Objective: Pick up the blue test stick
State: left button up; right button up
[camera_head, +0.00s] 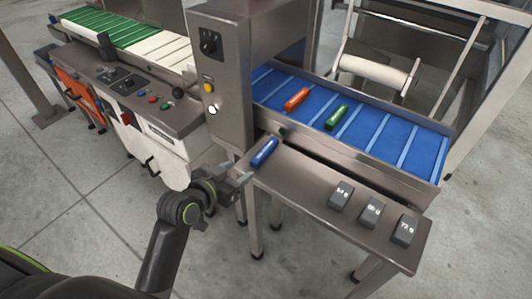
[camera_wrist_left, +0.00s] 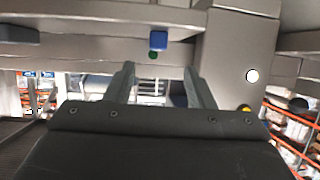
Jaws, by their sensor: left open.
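The blue test stick (camera_head: 264,152) lies on the left end of the steel shelf in front of the blue conveyor in the head view. In the left wrist view the end of the blue stick (camera_wrist_left: 158,40) shows beyond the fingers, between their lines. My left gripper (camera_head: 244,178) is just left of and nearer than the stick, apart from it. Its two fingers also show in the left wrist view (camera_wrist_left: 160,80), spread apart with nothing between them. My right gripper is not in either view.
An orange stick (camera_head: 297,98) and a green stick (camera_head: 336,117) lie on the blue belt (camera_head: 390,138). Several dark weights, including one at the shelf's right (camera_head: 404,230), stand on the steel shelf (camera_head: 300,180). A steel control column (camera_head: 225,120) rises close behind the gripper.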

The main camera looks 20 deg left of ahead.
aim_at(260, 155)
pick_arm(q)
jog(key=x, duration=0.6)
jog(key=shift+w, duration=0.2)
jog(key=shift+w+d+f, duration=0.1)
jog(key=shift+w+d, duration=0.1)
jog(key=shift+w, duration=0.3)
jog(key=x, duration=0.3)
jog(key=b+x, duration=0.1)
jog(key=shift+w+d, duration=0.2)
jog(key=shift+r, duration=0.25)
grip_shut()
